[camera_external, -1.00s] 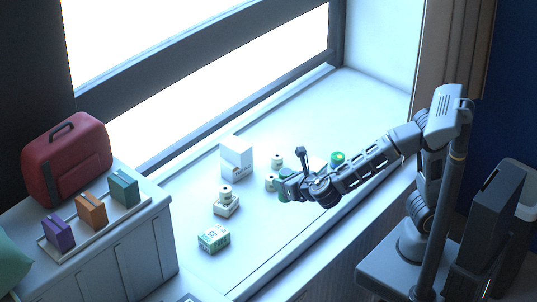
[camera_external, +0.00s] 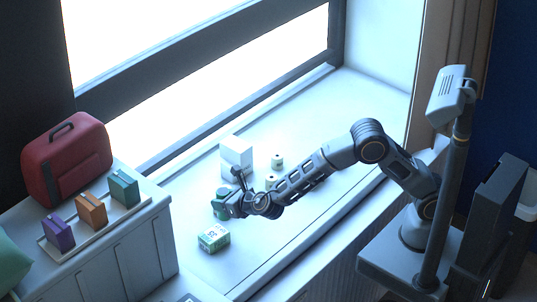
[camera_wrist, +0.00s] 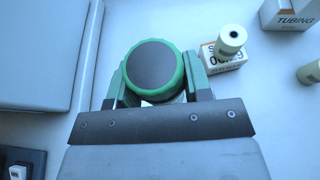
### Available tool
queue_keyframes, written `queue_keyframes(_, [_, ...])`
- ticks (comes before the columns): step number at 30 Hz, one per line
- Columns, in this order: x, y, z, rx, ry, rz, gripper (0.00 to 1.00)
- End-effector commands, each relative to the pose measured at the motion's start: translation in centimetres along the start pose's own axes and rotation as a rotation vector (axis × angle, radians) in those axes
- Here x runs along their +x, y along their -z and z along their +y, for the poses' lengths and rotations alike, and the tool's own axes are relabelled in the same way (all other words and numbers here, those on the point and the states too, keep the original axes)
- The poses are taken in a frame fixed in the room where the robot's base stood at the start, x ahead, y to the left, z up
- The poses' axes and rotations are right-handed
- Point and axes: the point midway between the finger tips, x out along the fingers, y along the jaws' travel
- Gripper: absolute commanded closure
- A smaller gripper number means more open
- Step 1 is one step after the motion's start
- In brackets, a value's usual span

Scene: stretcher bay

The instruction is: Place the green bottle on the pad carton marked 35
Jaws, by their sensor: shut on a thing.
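My gripper (camera_external: 222,206) is shut on the green bottle (camera_external: 218,209), above the window ledge. In the wrist view the bottle (camera_wrist: 155,68) shows from above, with a dark round top and green rim between the fingers. The white and green pad carton marked 35 (camera_external: 213,237) lies on the ledge, below and slightly left of the gripper in the external view. Its top looks bare. I cannot make out this carton in the wrist view; the bottle and gripper cover much of the middle.
Another small carton (camera_wrist: 221,58) with a pale bottle (camera_wrist: 231,38) on it stands close right of the held bottle. A white tubing carton (camera_external: 236,155) and small pale bottles (camera_external: 277,160) stand farther back. A cabinet with a red case (camera_external: 66,160) is at left.

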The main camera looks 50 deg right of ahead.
Motion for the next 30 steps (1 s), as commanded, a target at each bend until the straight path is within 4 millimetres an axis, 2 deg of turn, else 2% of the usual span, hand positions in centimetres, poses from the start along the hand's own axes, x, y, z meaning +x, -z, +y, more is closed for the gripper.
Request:
queue_keyframes(10, [2.2,1.3,0.8,0.000,0.001,0.000,0.82])
queue_keyframes(18, [3.1,3.8,0.8,0.000,0.001,-0.001,0.82])
queue_keyframes(30, [3.3,4.3,0.8,0.001,0.001,-0.001,0.82])
